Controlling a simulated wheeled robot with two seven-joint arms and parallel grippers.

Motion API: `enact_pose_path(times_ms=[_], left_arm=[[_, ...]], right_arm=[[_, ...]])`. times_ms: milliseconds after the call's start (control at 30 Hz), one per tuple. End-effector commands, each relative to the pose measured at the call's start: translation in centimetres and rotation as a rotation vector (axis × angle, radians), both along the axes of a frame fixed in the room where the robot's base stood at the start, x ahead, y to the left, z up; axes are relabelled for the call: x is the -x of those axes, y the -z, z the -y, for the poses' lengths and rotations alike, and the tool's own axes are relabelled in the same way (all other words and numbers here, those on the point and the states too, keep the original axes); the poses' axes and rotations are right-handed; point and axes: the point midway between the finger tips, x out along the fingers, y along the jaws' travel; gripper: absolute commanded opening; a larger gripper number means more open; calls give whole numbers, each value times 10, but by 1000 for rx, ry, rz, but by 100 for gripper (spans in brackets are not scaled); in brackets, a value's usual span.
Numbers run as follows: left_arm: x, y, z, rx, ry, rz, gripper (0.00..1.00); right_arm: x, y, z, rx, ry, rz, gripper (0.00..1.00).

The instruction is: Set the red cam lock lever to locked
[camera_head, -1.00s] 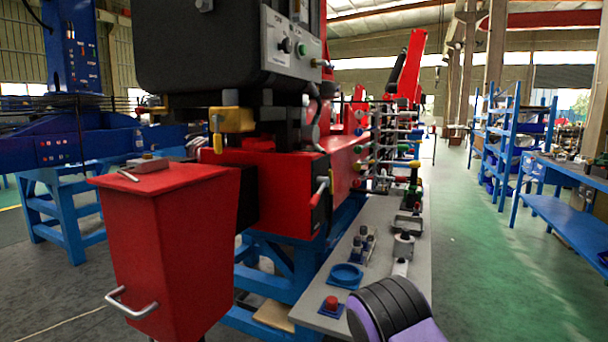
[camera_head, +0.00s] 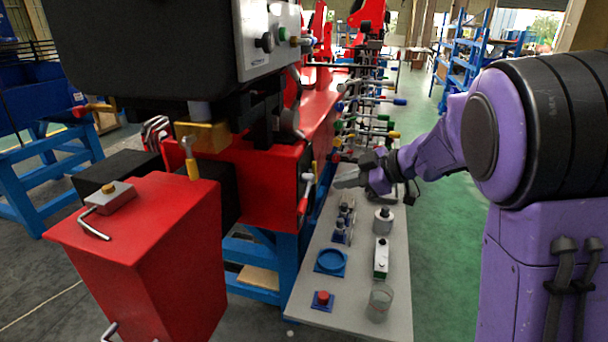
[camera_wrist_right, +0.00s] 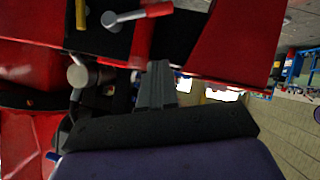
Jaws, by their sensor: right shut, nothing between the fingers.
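A lever with a pale metal arm and a red grip (camera_head: 315,171) sits on the black end plate of the red crane body, left of my right gripper. In the right wrist view a metal lever with a red grip (camera_wrist_right: 158,10) sticks out from a round pivot on a dark plate at the top; it looks like the same lever. My right gripper (camera_head: 340,182) is shut and empty, above the grey bench and apart from the lever. Its closed fingers (camera_wrist_right: 157,72) point toward the red machinery. Any lock marking is too small to read. My left gripper is out of view.
The grey bench (camera_head: 350,310) holds a blue ring (camera_head: 331,261), a red button (camera_head: 322,297), a clear cup (camera_head: 379,304) and small fixtures. A yellow-handled lever (camera_head: 190,160) hangs under the black box (camera_head: 150,45). Several coloured levers stand behind my gripper.

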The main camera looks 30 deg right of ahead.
Motion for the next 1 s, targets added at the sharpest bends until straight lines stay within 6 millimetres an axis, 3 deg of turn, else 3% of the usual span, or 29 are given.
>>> enact_pose_path(times_ms=[500,700,1000], left_arm=[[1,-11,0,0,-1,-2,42],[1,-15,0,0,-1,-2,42],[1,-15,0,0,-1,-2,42]], right_arm=[[-77,55,-43,-1,-10,-7,0],[-87,82,-36,-3,-6,-5,0],[-90,91,-34,0,-6,-3,0]])
